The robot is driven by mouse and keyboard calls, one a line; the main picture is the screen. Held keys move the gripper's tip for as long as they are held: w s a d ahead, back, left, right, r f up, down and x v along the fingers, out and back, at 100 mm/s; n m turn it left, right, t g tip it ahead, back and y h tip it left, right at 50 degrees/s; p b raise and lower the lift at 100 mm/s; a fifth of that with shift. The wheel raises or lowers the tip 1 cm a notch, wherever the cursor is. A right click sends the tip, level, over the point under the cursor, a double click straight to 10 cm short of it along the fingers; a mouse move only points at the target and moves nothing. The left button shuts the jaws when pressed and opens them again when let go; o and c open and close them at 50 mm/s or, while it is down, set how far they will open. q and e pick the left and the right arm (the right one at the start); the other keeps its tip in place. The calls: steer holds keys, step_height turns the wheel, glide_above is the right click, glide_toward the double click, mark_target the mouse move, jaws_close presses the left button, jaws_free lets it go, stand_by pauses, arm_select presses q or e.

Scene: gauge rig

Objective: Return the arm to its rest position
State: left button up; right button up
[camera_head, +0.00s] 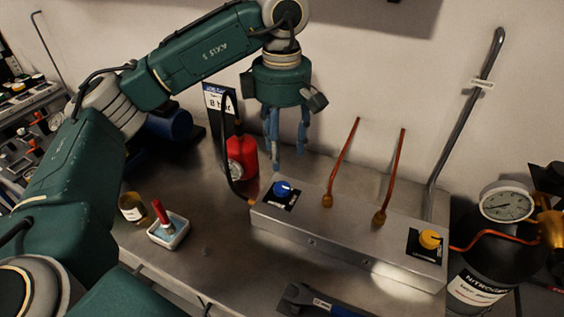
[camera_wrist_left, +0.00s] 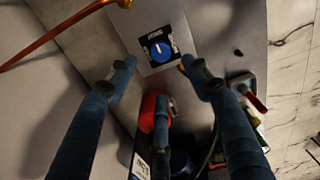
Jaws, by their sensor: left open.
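My left arm (camera_head: 205,60) comes in from the left and arches over the bench, with its hand pointing down. My left gripper (camera_head: 273,150) is open and empty, its blue-grey fingers apart above the blue knob (camera_head: 282,188) on the metal box (camera_head: 335,228). In the left wrist view the blue knob (camera_wrist_left: 160,50) shows beyond the spread fingers of the left gripper (camera_wrist_left: 158,78), and nothing is between them. The fingertips look apart from the knob. My right gripper is not in view.
A nitrogen tank (camera_head: 475,270) is at right. A white dish (camera_head: 168,231) and small jar (camera_head: 132,207) stand left.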

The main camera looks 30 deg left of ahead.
arm_select(q)
steer(key=shift+r, duration=0.5)
